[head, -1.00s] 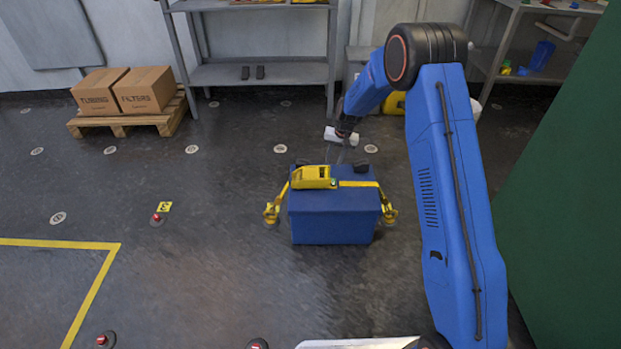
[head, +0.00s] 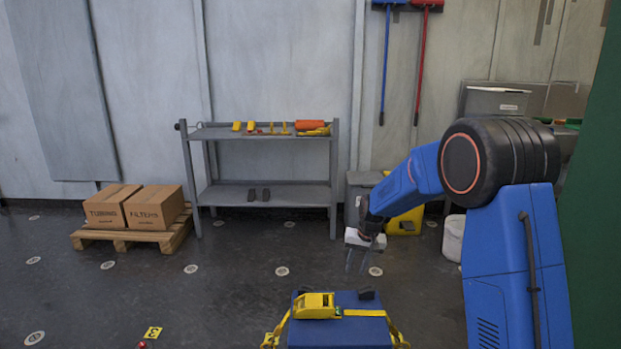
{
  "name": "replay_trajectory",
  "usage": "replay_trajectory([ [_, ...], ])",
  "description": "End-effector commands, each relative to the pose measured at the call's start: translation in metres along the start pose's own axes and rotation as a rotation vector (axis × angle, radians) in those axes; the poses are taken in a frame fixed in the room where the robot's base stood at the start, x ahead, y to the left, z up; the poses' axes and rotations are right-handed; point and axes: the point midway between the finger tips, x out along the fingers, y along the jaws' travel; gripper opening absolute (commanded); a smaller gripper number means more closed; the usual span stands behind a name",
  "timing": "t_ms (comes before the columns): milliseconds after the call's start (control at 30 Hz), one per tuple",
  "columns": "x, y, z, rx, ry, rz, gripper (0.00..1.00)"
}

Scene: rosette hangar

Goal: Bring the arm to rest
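My arm rises at the right of the head view and bends down toward the middle. My gripper (head: 357,265) hangs from its white mount, fingers pointing down. The fingers look thin and apart, with nothing visible between them. The gripper appears above and behind a blue box (head: 365,334) at the bottom edge of the view. The front of the box is cut off by the picture edge.
A grey shelf (head: 262,196) with tools stands at the back wall. A pallet (head: 140,240) with two cartons is at the left. A yellow container (head: 405,220) and white bucket (head: 453,238) stand behind my arm. A green panel (head: 595,220) is at the right.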

Motion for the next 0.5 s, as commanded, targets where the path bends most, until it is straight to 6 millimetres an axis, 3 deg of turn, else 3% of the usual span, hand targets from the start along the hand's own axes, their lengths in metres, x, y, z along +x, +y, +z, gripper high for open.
replay_trajectory([
  [100, -0.032, 0.006, 0.015, -0.008, 0.016, 0.002, 0.3],
  [500, -0.118, 0.029, 0.073, -0.037, 0.056, 0.015, 0.3],
])
